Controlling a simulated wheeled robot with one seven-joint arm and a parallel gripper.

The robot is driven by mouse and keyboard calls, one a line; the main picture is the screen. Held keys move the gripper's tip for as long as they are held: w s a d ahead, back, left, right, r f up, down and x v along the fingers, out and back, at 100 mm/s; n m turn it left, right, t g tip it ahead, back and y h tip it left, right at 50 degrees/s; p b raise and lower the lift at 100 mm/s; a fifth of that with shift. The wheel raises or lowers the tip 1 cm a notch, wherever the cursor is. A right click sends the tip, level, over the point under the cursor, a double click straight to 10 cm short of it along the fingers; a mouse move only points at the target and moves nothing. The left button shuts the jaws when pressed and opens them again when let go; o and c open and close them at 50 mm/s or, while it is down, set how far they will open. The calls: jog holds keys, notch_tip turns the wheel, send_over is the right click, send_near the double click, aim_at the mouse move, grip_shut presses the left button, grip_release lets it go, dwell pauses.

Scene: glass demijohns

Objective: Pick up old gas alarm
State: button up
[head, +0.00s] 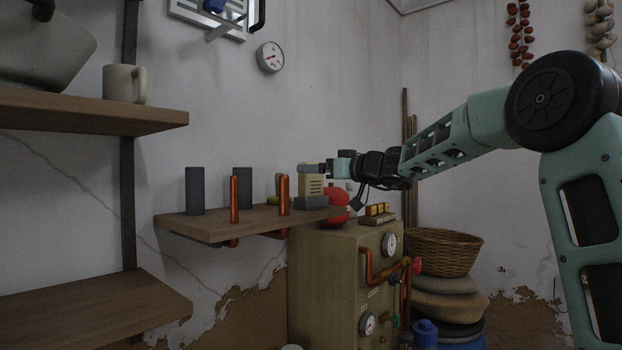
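A small beige box with slots in its face, which looks like the old gas alarm (311,184), stands upright at the right end of the wooden wall shelf (215,222). A dark grey block (312,203) sits at its foot. My arm reaches in from the right, and my gripper (309,169) is level with the top of the box, with a grey finger across its upper part. The view is small and from one side, so I cannot tell whether the fingers touch the box or how far apart they are.
Dark grey upright blocks (195,191) and copper pipes (234,199) stand along the shelf. A red round object (336,206) is close below my gripper. A beige cabinet with gauges (335,285) stands under it, and a wicker basket (443,250) is to the right.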

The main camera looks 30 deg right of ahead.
jog(key=p+x, duration=0.4)
jog(key=shift+a+r, duration=0.1)
jog(key=shift+r, duration=0.3)
jog(key=shift+w+a+f+p, duration=0.15)
jog(key=shift+w+f+p, duration=0.15)
jog(key=shift+w, duration=0.2)
jog(key=shift+r, duration=0.1)
jog(key=c, duration=1.2)
